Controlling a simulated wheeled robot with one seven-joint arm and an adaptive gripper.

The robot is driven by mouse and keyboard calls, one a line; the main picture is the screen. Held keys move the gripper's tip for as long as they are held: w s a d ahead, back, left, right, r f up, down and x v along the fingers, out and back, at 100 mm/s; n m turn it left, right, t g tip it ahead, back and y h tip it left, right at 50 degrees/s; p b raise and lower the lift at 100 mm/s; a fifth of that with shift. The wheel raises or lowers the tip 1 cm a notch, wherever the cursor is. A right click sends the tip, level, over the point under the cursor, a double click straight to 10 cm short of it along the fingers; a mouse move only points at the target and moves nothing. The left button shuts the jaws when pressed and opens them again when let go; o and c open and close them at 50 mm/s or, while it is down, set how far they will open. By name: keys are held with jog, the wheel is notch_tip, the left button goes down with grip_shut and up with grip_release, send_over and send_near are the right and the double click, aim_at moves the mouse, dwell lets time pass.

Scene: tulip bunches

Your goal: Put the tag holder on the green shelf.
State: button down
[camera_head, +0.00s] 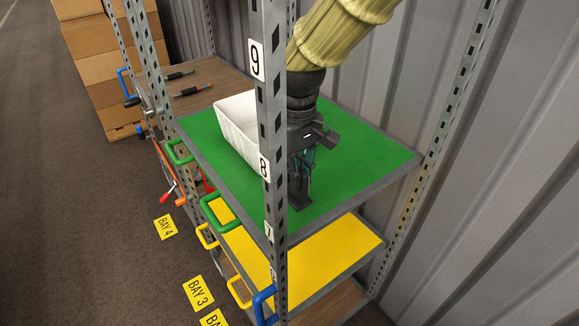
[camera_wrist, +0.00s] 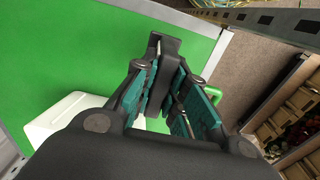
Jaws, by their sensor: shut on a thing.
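The green shelf (camera_head: 350,150) is the top green deck of the rack; its green surface also fills the left of the wrist view (camera_wrist: 60,60). My gripper (camera_head: 303,172) is over this shelf, behind the front post, pointing down. In the wrist view my gripper (camera_wrist: 168,105) has its teal-padded fingers closed around a dark, upright piece, which looks like the tag holder (camera_wrist: 165,45). The tag holder's dark lower end (camera_head: 299,202) shows below the fingers in the head view, at or just above the green surface. I cannot tell whether it touches. The post hides part of it.
A white bin (camera_head: 236,125) stands on the green shelf left of my gripper. The rack's numbered post (camera_head: 271,120) stands close in front. Green surface is free to the right. A yellow shelf (camera_head: 320,260) lies below. Stacked cardboard boxes (camera_head: 105,65) stand behind at left.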

jog(key=shift+w+a+f+p, duration=0.1)
jog(key=shift+w+a+p, duration=0.2)
jog(key=shift+w, duration=0.55)
jog(key=shift+w+a+p, duration=0.25)
jog(key=shift+w+a, duration=0.05)
jog(key=shift+w, duration=0.5)
jog(key=shift+w+a+f+p, duration=0.15)
jog(key=shift+f+p, duration=1)
jog(key=shift+f, duration=0.7)
jog(key=shift+f, duration=0.15)
jog(key=c, duration=1.5)
grip_release()
jog(key=shift+o, duration=0.2)
notch_tip(320, 180, up, 12)
jog(key=b, duration=0.3)
jog(key=shift+b, duration=0.4)
